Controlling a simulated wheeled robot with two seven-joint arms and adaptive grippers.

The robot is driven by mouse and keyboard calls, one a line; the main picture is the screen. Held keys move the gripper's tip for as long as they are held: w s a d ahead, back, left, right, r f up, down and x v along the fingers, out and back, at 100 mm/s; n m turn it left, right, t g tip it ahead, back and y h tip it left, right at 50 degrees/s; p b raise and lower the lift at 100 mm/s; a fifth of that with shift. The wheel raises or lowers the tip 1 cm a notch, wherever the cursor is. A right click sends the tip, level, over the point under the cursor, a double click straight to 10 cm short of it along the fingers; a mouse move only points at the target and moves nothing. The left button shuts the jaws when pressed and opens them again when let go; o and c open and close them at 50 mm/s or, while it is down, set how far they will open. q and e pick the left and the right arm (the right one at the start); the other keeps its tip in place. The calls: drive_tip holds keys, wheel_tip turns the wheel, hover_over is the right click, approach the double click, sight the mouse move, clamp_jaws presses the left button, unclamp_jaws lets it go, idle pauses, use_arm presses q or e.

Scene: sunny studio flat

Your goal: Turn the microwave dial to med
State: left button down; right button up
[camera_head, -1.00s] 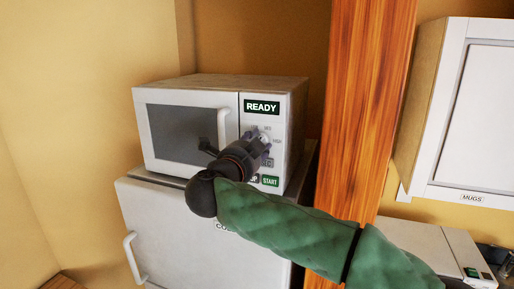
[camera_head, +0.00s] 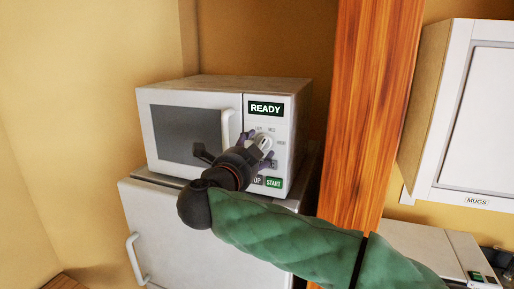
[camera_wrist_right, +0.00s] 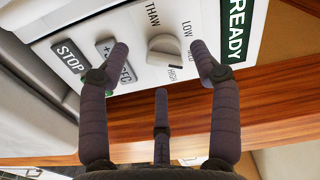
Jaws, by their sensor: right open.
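The white microwave (camera_head: 199,86) has a dark window, a door handle and a lit READY display (camera_head: 265,108). Its pale dial (camera_head: 263,142) sits below the display; the dial (camera_wrist_right: 164,50) also shows in the right wrist view, with THAW, LOW and HIGH printed around it. A finger partly hides the MED mark there, and I cannot tell the dial's exact setting. My right gripper (camera_head: 256,149) is open in front of the dial. In the wrist view my gripper (camera_wrist_right: 160,60) has its fingers spread on either side of the dial, apparently apart from it.
STOP (camera_wrist_right: 70,58) and +30 SEC (camera_wrist_right: 116,62) buttons lie beside the dial, one close to a finger. A START button (camera_head: 273,183) is below. The microwave stands on a white fridge (camera_head: 160,235). A wooden post (camera_head: 368,100) stands close on the right, with a MUGS cabinet (camera_head: 480,110) beyond.

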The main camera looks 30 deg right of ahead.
drive_tip(key=v, duration=0.9)
drive_tip(key=shift+a, duration=0.3)
drive_tip(key=shift+f, duration=0.1)
